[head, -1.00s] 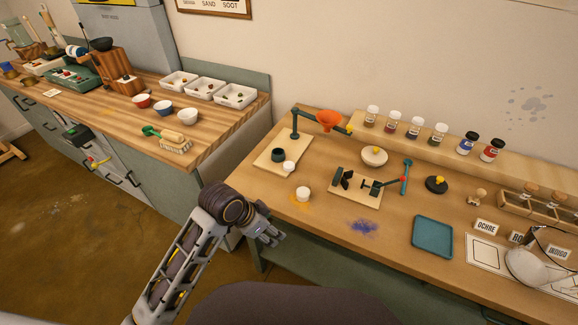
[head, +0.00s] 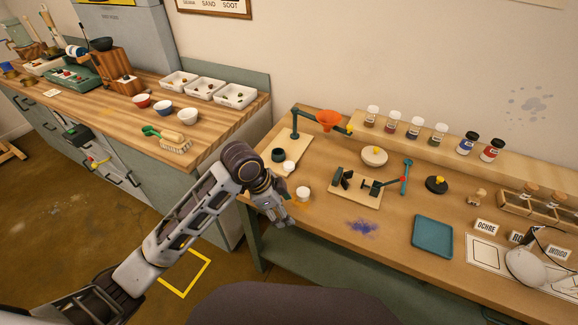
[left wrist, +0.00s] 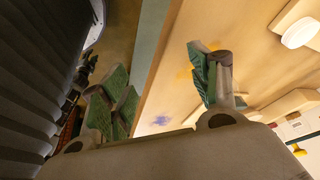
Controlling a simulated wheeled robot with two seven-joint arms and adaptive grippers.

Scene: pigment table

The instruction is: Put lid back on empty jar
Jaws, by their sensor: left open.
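A small white-topped round piece (head: 303,193) stands near the table's front left, by an ochre stain; I cannot tell if it is a jar or a lid. A smaller white round piece (head: 289,167) sits beside a dark green pot (head: 278,155) on the funnel board; a white round piece on a board also shows in the left wrist view (left wrist: 300,33). My left gripper (head: 282,220) is open and empty at the table's front edge, just left of the stained spot. Its spread green-padded fingers show in the left wrist view (left wrist: 165,92). My right gripper is out of view.
An orange funnel (head: 329,119) hangs on a stand at the back left. A clamp board (head: 355,200) lies right of the ochre stain. Lidded jars (head: 415,128) line the back shelf. A blue tray (head: 432,237) lies to the right. The front middle is bare except for blue powder (head: 362,228).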

